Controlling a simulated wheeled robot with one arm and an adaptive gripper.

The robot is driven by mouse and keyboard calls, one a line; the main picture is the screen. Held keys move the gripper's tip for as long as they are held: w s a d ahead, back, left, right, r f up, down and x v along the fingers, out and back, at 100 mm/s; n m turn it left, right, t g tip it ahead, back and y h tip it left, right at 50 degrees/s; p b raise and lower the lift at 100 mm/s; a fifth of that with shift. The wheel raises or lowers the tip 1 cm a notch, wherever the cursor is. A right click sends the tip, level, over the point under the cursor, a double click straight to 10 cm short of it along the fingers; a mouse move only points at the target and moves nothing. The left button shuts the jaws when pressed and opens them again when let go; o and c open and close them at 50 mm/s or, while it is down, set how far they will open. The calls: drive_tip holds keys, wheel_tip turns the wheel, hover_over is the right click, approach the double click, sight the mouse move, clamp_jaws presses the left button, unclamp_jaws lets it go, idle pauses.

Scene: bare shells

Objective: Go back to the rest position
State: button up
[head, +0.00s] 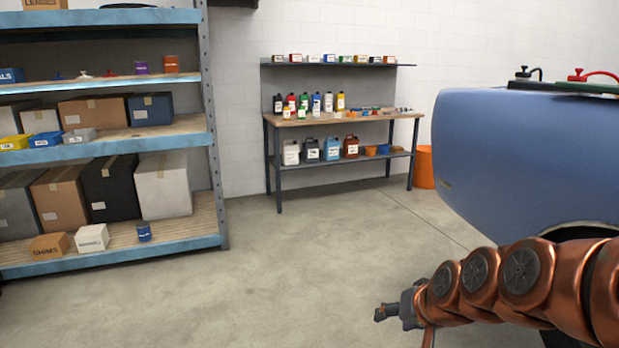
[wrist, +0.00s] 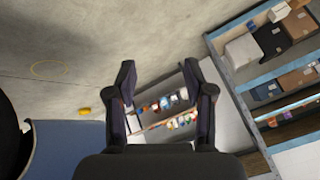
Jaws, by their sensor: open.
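My gripper (head: 388,312) is at the lower right of the head view, at the end of my copper-coloured arm, over bare floor and to the left of the blue vehicle. In the wrist view my gripper (wrist: 155,88) shows two dark fingers spread apart. Nothing is between the fingers; the workbench shows beyond them, far off. The gripper touches nothing that I can see.
A blue vehicle body (head: 520,150) stands close on the right, beside my arm. A shelf rack (head: 110,140) with boxes stands on the left. A workbench (head: 345,120) with bottles and an orange bin (head: 424,167) are at the back. The middle floor (head: 290,260) is clear.

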drive_tip(key=s+r+g+h+p, duration=0.1)
drive_tip(key=s+r+g+p, duration=0.1)
drive_tip(key=s, duration=0.7)
drive_tip(key=s+r+n+g+h+p, duration=0.1)
drive_tip(key=s+r+g+p, duration=0.1)
drive_tip(key=s, duration=0.8)
drive_tip(key=s+d+r+n+g+p, duration=0.1)
drive_tip(key=s+r+g+p, duration=0.2)
drive_tip(key=s, duration=0.7)
drive_tip(key=shift+g+h+p, duration=0.4)
drive_tip(key=shift+g+p, duration=0.4)
drive_tip(key=shift+p, duration=0.35)
drive_tip(key=shift+d, duration=0.1)
